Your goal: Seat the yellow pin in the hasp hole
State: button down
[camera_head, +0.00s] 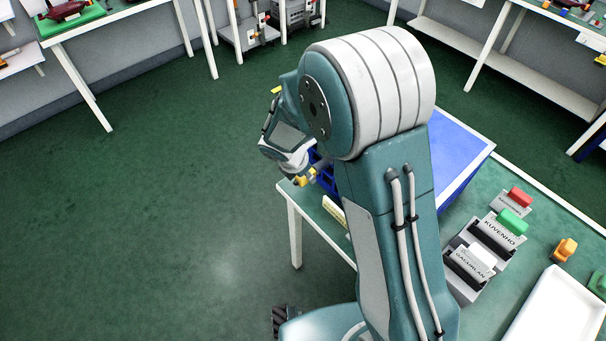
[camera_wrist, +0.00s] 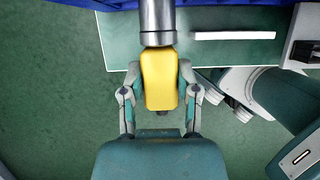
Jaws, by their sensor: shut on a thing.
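In the wrist view my gripper (camera_wrist: 159,78) is shut on the yellow pin (camera_wrist: 159,82), with one finger at each side of its yellow block. A grey metal cylinder (camera_wrist: 157,22) meets the far end of the yellow block and runs to the top edge; I cannot tell whether it is the pin's shank or another part. In the head view my arm hides most of my gripper, and small yellow parts (camera_head: 306,178) show beside the wrist near the table's corner. I cannot make out the hasp hole in either view.
A blue box (camera_head: 460,150) stands on the green table (camera_head: 490,325) behind my arm. Labelled grey holders (camera_head: 492,236) with coloured blocks and a white tray (camera_head: 560,310) are at right. Open floor lies at left. A white strip (camera_wrist: 235,35) lies on the table in the wrist view.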

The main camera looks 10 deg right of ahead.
jog(key=shift+c, duration=1.3)
grip_release()
jog(key=shift+r, duration=0.1)
jog(key=v, duration=1.1)
jog(key=shift+a+r, duration=0.2)
jog(key=shift+r, duration=0.15)
